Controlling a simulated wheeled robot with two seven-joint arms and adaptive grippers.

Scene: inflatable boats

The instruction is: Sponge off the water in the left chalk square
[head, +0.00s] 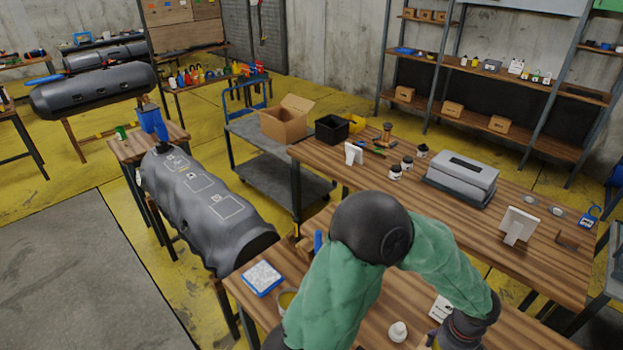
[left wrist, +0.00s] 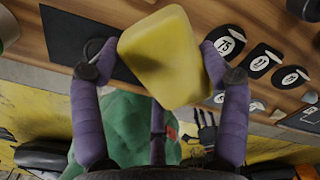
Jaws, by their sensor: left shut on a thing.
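My left gripper (left wrist: 160,70) is shut on a yellow sponge (left wrist: 163,55), gripped between its two purple fingers in the left wrist view. In the head view my green-sleeved arm bends down to the near bench at the bottom, where the gripper is mostly cut off by the frame edge. The grey boat tube (head: 240,228) lies left of the bench, away from the gripper. Chalk outlines show along its top, including a left one (head: 177,161) and a right one (head: 228,208). Water on it is too small to make out. My right gripper cannot be made out.
The near wooden bench (head: 375,318) carries a blue-and-white box (head: 262,278) and a white bottle (head: 397,331). A grey cart (head: 270,150) stands behind. Floor is open left of the tube.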

